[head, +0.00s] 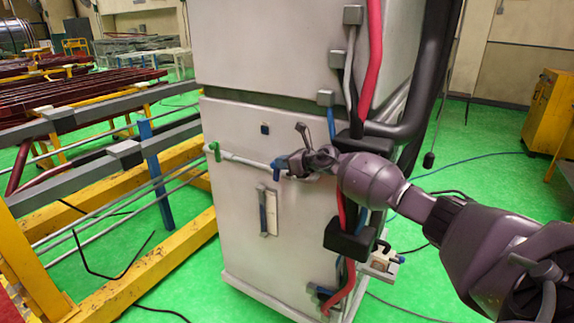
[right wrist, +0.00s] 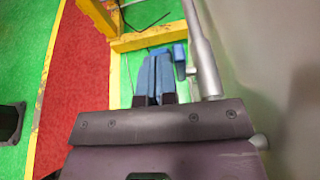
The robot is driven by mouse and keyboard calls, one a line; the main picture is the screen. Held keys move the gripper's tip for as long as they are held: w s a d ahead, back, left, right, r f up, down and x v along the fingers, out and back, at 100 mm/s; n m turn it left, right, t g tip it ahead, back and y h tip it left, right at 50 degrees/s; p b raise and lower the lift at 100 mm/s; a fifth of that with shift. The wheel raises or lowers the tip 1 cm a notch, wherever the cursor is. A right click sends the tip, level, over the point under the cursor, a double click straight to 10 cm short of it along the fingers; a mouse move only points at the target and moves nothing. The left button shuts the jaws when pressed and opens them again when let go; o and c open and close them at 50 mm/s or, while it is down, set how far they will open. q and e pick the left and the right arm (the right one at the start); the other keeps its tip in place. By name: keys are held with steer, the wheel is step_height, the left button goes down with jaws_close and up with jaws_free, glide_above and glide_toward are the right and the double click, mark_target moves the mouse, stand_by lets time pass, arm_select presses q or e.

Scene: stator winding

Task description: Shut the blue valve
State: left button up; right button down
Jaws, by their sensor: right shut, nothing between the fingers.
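The blue valve (right wrist: 179,54) shows in the right wrist view as a small blue handle beside a grey pipe (right wrist: 207,70). My right gripper (right wrist: 154,78) has its two blue-tipped fingers together, just left of the valve in that view, with nothing between them. In the head view, my right gripper (head: 288,163) is at the right end of the horizontal pipe (head: 245,160) on the cabinet front. Blue shows there at the pipe end, partly covered by the gripper; I cannot tell whether they touch. My left gripper is out of view.
A green valve (head: 214,149) is at the pipe's left end. The pale cabinet (head: 225,220) carries a blue-edged door handle (head: 263,210). Red and black cables (head: 372,50) run down its right side. Yellow and grey racks (head: 110,250) stand at the left.

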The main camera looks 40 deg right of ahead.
steer(key=shift+w+a+r, duration=0.15)
steer(key=shift+w+r, duration=0.05)
steer(key=shift+w, duration=0.25)
stand_by(0.3)
